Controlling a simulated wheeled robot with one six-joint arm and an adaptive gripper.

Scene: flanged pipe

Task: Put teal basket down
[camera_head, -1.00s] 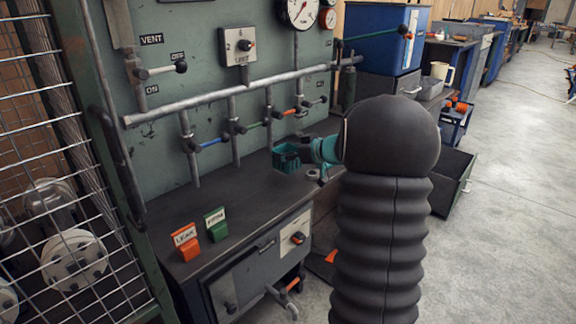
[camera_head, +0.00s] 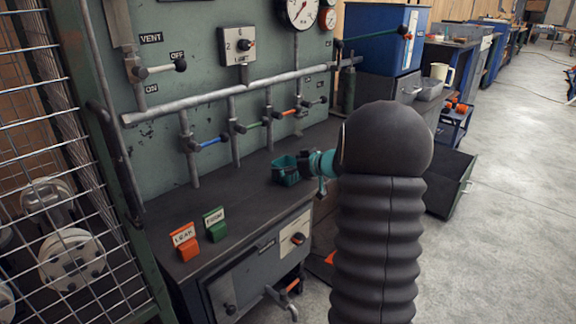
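The teal basket (camera_head: 286,171) is a small open box at the right part of the dark bench top (camera_head: 235,205), in front of the green panel. It looks to be resting on or very close to the bench surface; I cannot tell which. My gripper (camera_head: 303,165) is at the basket's right side, with its teal wrist behind it. The black arm hides much of the gripper. The fingers are too small and dark to show whether they grip the basket or have let go.
An orange LEAK block (camera_head: 186,243) and a green block (camera_head: 215,227) with a sign stand on the bench's front left. A horizontal pipe (camera_head: 240,94) with several coloured valve handles runs above the bench. A wire cage (camera_head: 75,190) stands at left. The bench middle is clear.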

